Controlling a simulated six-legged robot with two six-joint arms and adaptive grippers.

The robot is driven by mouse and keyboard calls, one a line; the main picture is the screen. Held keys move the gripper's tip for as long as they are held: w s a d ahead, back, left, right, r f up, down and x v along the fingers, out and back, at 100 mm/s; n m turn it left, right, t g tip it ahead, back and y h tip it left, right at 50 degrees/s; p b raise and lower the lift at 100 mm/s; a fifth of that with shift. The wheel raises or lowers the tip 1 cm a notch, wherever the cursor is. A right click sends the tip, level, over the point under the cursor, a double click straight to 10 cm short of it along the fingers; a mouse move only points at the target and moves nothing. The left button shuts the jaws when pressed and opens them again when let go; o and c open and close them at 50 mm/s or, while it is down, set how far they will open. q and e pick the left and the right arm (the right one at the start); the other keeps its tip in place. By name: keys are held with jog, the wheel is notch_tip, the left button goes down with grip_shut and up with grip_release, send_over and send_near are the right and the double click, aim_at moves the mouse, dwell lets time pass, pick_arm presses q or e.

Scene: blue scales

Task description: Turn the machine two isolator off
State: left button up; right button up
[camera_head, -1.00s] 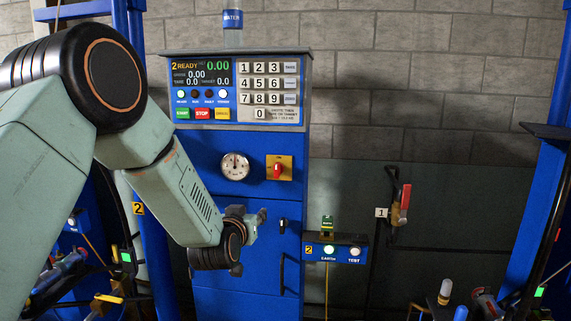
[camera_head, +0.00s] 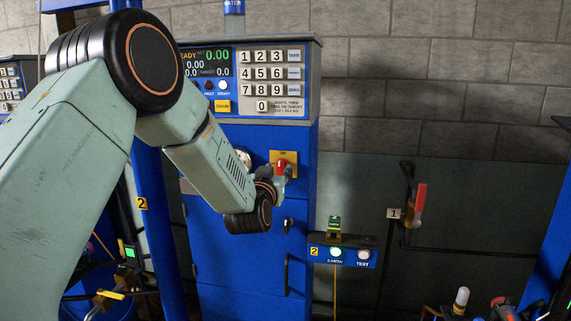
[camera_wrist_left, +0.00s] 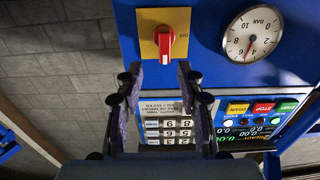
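The isolator is a red knob (camera_head: 282,165) on a yellow plate (camera_head: 291,156), on the blue front of machine two (camera_head: 305,200) below its keypad. In the left wrist view, the red knob (camera_wrist_left: 165,45) stands vertical with a white mark at its lower end. My left gripper (camera_head: 286,174) is at the plate in the head view, partly covering the knob's surroundings. In the left wrist view, my left gripper (camera_wrist_left: 160,74) is open and empty, its fingers apart and just short of the knob. My right gripper is not in view.
A round gauge (camera_wrist_left: 253,34) sits beside the isolator, mostly hidden by my arm in the head view. The keypad and display panel (camera_head: 268,80) is above. A small box with EARTH and TEST buttons (camera_head: 345,255) and a red-handled valve (camera_head: 419,198) are to the right.

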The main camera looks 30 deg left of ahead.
aim_at(279, 165)
pick_arm(q)
jog(key=x, duration=0.5)
jog(key=shift+w+a+f, duration=0.25)
jog(key=shift+a, duration=0.15)
jog(key=shift+w+d+r, duration=0.15)
jog(key=shift+w+r, duration=0.05)
jog(key=shift+w, duration=0.2)
jog(key=shift+a, duration=0.3)
jog(key=shift+w+a+f, duration=0.15)
jog(key=shift+d, duration=0.3)
jog(key=c, duration=0.4)
jog(key=shift+a, duration=0.2)
grip_shut()
jog(key=shift+d, duration=0.1)
